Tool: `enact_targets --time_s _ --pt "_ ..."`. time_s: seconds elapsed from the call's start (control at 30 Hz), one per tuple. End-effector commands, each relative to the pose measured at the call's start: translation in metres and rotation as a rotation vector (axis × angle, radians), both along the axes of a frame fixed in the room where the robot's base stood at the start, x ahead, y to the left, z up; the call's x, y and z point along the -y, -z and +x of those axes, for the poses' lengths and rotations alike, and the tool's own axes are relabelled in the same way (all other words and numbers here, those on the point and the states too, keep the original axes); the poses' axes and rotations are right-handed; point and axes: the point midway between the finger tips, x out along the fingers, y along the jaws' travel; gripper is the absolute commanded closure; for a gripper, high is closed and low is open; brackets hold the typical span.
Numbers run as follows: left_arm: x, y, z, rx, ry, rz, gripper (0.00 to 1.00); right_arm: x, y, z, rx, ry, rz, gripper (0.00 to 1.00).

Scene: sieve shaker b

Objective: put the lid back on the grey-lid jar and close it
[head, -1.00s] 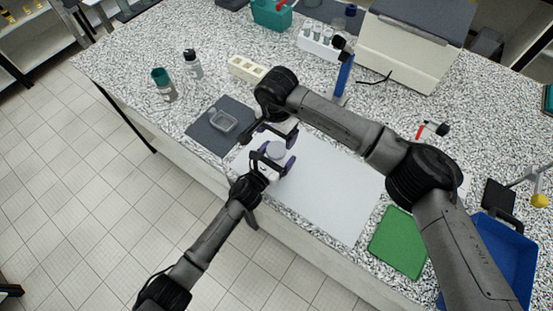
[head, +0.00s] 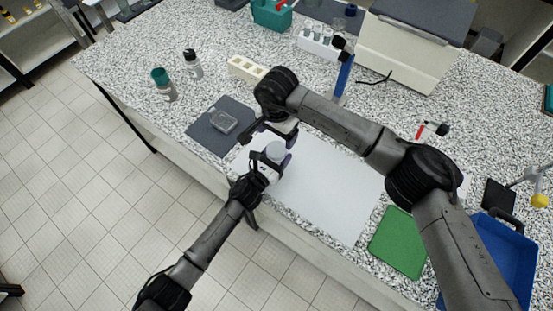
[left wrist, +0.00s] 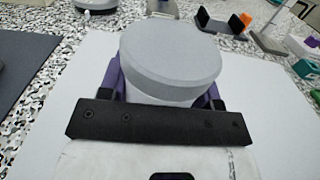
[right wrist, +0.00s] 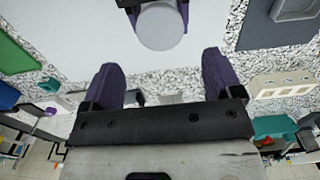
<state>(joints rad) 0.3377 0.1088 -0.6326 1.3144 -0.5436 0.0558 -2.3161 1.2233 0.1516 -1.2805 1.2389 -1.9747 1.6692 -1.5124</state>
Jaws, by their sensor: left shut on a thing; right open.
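The grey-lid jar stands on the white sheet in front of me, with its grey lid (head: 275,150) on top, level as far as I can see. In the left wrist view the lid (left wrist: 170,58) covers the pale jar body (left wrist: 160,98). Whether it is tightened cannot be told. My left gripper (head: 272,163) is shut on the jar body below the lid, a purple finger on each side. My right gripper (right wrist: 162,82) is open and empty just beyond the jar. The right wrist view shows the lid (right wrist: 160,27) ahead of its fingers, apart from them.
A clear dish (head: 223,122) lies on a dark mat (head: 205,136) at left. A pale block with wells (head: 246,68) and two bottles (head: 164,85) stand behind. A green mat (head: 398,243) and blue tray (head: 508,262) are at right. The white sheet (head: 330,195) is clear to the jar's right.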

Motion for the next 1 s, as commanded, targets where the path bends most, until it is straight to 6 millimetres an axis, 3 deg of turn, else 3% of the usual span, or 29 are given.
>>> enact_targets --time_s 0.63,1.0 --pt "0.000 0.000 0.000 -0.001 0.000 0.001 1.00 0.000 0.003 0.000 -0.002 0.000 0.001 0.15" --pt "0.000 0.000 0.000 -0.001 0.000 0.001 1.00 -0.001 0.047 -0.001 -0.004 0.001 0.001 0.15"
